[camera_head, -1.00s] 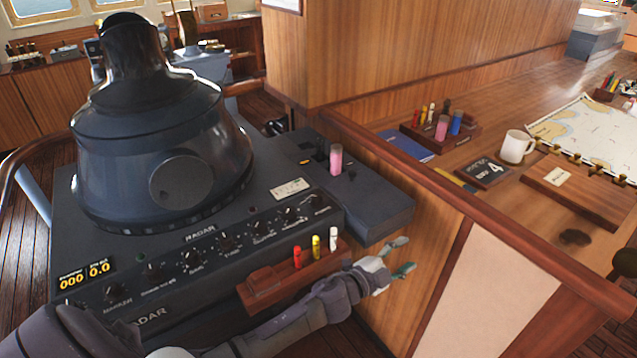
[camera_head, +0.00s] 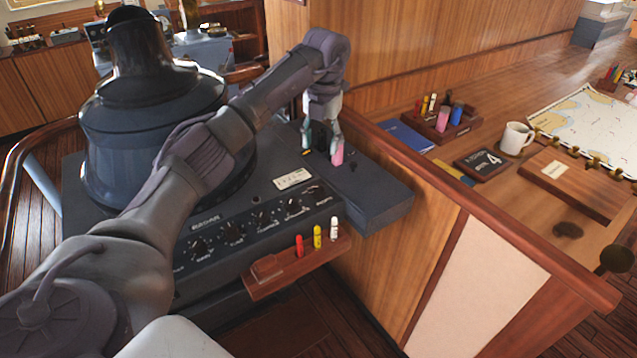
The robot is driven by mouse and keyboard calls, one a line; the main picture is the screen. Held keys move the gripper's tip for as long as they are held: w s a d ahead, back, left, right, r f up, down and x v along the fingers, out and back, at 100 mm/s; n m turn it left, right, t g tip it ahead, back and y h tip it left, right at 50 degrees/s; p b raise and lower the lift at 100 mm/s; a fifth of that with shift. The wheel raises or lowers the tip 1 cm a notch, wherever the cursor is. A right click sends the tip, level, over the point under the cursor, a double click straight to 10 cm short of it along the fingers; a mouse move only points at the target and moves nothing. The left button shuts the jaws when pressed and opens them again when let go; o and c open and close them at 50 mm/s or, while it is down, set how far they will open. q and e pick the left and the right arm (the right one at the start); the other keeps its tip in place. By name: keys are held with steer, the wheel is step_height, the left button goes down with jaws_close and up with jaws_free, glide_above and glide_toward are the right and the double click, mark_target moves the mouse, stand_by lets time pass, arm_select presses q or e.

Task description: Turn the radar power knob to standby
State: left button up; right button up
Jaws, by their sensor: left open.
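The radar console (camera_head: 258,198) stands at the left, with a row of black knobs, including a middle knob (camera_head: 262,218) and a right-hand knob (camera_head: 293,205). The left part of the row is hidden behind my left arm. The knob labels are too small to tell which one is the power knob. My left gripper (camera_head: 321,146) points down over the console's right top, behind the knob row. Its fingers are apart. One finger is close to a pink cylinder (camera_head: 337,156); I cannot tell whether they touch. My right gripper is not in view.
A wooden holder (camera_head: 266,283) with red, yellow and white markers juts out below the knobs. A wooden partition (camera_head: 400,240) stands to the right. Beyond it, the desk holds a white mug (camera_head: 516,138), a chart (camera_head: 585,120) and a pen tray (camera_head: 462,130).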

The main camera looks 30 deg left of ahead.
mark_target(319, 187)
arm_select(q)
steer(key=f+p, duration=0.1)
steer(key=f, duration=0.3)
steer(key=f+p, duration=0.1)
steer(key=f, duration=0.4)
steer(key=f+p, duration=0.2)
steer(key=f, duration=0.2)
steer(key=shift+a+f, duration=0.25)
steer(key=shift+f, duration=0.05)
jaws_close()
